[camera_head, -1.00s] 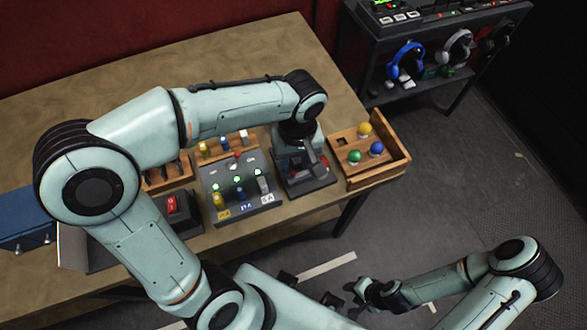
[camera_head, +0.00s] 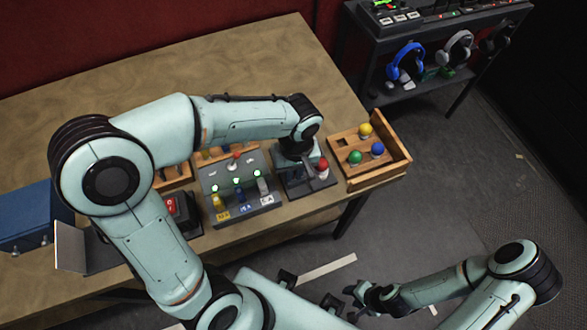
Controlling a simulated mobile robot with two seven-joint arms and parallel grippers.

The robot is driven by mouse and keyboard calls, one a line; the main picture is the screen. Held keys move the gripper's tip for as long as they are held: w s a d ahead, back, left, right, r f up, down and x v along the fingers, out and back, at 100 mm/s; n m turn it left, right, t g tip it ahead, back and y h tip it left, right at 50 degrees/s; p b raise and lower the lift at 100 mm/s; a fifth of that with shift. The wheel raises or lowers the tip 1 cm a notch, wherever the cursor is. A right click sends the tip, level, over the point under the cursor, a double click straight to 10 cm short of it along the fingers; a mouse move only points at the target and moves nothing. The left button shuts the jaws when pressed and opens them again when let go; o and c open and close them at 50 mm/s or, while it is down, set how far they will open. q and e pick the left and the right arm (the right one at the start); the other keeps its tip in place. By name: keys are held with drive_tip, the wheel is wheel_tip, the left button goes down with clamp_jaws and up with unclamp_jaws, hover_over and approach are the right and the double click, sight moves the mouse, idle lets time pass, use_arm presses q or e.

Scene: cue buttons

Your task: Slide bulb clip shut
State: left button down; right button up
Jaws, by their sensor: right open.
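A dark fixture (camera_head: 318,185) that looks like the bulb clip sits at the table's right front, beside the wooden bulb tray. A red bulb (camera_head: 322,167) shows at its right side. My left gripper (camera_head: 300,168) hangs over this fixture, left of the red bulb. The wrist hides its fingers and part of the clip, so I cannot tell whether they touch it. My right gripper (camera_head: 362,298) is open and empty, low in front of the table.
The wooden tray (camera_head: 398,172) holds yellow, green and blue bulbs. A grey console (camera_head: 222,180) with lit green lights and small coloured switches stands left of the clip. A red switch (camera_head: 172,206) and a blue box (camera_head: 30,215) are further left.

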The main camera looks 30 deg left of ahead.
use_arm(q)
drive_tip(key=shift+w+d, duration=0.7)
drive_tip(key=shift+w, duration=0.1)
drive_tip(key=c, duration=1.4)
unclamp_jaws()
drive_tip(key=shift+o, duration=1.3)
wheel_tip(320, 180, up, 13)
drive_tip(key=p, duration=0.1)
drive_tip(key=shift+w+d+r+p, duration=0.2)
drive_tip(key=shift+d+p, duration=0.05)
drive_tip(key=shift+p, duration=0.05)
use_arm(e)
drive_tip(key=shift+w+r, duration=0.8)
drive_tip(key=shift+r, duration=0.3)
